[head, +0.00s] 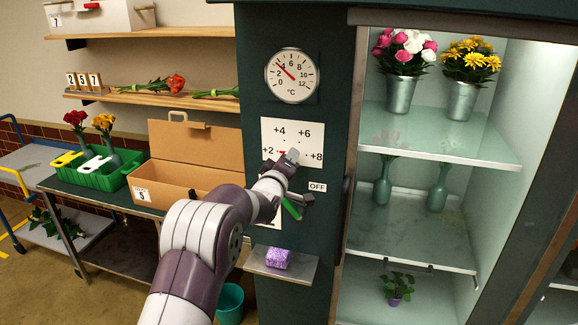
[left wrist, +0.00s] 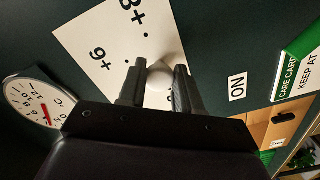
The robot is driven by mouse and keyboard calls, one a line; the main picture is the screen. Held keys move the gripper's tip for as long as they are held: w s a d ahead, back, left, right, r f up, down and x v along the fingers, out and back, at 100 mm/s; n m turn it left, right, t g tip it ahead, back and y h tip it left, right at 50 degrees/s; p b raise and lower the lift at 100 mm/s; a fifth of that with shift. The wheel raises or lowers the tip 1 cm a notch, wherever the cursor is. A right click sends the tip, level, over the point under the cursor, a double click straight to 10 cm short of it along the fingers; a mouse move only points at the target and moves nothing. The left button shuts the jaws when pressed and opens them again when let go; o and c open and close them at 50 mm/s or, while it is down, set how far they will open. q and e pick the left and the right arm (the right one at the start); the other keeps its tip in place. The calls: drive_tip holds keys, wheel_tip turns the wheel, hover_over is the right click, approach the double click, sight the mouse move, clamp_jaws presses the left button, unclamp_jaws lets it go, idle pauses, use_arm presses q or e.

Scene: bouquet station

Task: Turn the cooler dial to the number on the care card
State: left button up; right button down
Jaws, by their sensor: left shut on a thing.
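The cooler's dial plate (head: 308,135) is white, marked +2, +4, +6 and +8. My left gripper (head: 291,157) is at the plate and hides its middle. In the left wrist view, a pale round dial knob (left wrist: 161,77) sits between my left gripper's fingers (left wrist: 155,85), which are shut on it. A small red mark (head: 283,152) shows beside +2; I cannot tell surely if it is the pointer. The care card (left wrist: 300,72), green and white, reads "KEEP AT"; its number is out of view. My right gripper is not in view.
A round thermometer (head: 291,76) hangs above the plate, its red needle near 4. An OFF label (head: 317,187) is below right; an ON label (left wrist: 237,86) shows in the wrist view. Glass cooler shelves (head: 440,140) hold flowers at right.

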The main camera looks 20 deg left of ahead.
use_arm(q)
drive_tip(key=shift+a+n, duration=0.1)
drive_tip(key=shift+n, duration=0.2)
drive_tip(key=o, duration=1)
drive_tip(key=shift+r, duration=0.1)
drive_tip(key=shift+o, duration=0.2)
drive_tip(key=shift+s+a, duration=0.15)
drive_tip(key=s+b, duration=0.5)
drive_tip(key=s, duration=0.7)
drive_tip(key=shift+s+a, duration=0.2)
drive_tip(key=shift+s, duration=0.15)
